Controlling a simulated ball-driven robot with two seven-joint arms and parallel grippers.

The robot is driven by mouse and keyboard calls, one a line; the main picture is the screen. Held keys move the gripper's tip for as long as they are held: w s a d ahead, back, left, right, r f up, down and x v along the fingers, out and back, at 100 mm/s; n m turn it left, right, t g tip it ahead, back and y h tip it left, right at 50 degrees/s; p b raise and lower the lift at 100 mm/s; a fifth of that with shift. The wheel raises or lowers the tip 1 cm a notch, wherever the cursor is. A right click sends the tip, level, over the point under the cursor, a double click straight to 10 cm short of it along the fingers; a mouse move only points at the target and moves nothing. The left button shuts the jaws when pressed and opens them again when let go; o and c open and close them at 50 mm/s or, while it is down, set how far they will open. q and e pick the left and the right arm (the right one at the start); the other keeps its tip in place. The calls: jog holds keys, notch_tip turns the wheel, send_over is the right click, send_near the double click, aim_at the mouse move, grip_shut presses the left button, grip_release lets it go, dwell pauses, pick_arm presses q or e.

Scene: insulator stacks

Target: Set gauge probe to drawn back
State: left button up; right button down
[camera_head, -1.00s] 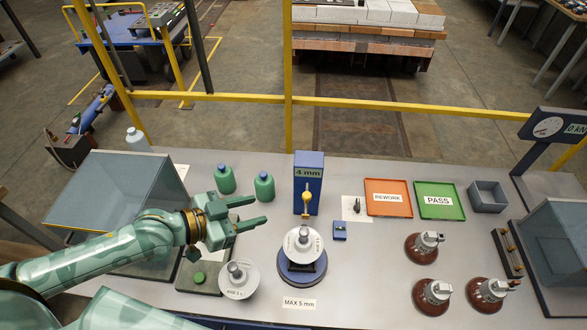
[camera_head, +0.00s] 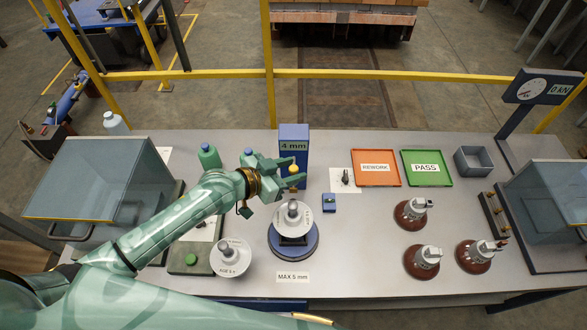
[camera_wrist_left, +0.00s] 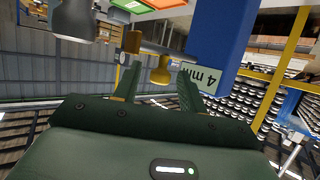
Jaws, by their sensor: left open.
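The gauge is a blue post (camera_head: 293,135) with a "4 mm" display, standing behind a round blue base (camera_head: 292,252). A white insulator disc (camera_head: 293,218) with a grey metal pin sits on that base. The yellow probe knob (camera_head: 293,169) hangs in front of the post above the disc. My left gripper (camera_head: 291,173) is open at the probe. In the left wrist view the brass-yellow knob (camera_wrist_left: 160,76) shows between the two spread fingers, near their tips, with the blue post (camera_wrist_left: 220,40) beside it. Contact cannot be told. My right gripper is not in view.
Another white disc (camera_head: 230,258) stands at the left beside a green-button pad (camera_head: 190,259). A small blue box (camera_head: 329,203), orange REWORK tray (camera_head: 375,181), green PASS tray (camera_head: 427,182) and brown insulators (camera_head: 422,262) are to the right.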

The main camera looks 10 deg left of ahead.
pick_arm(q)
jog(key=shift+w+d+f, duration=0.2)
jog(key=shift+w+d, duration=0.15)
jog(key=shift+w, duration=0.1)
grip_shut()
jog(key=w+b, duration=0.2)
jog(key=w, duration=0.1)
jog(key=shift+a+f, duration=0.15)
jog(key=shift+a, duration=0.15)
jog(key=shift+w+a, duration=0.1)
jog(key=shift+w, duration=0.2)
jog(key=shift+r, duration=0.2)
grip_release()
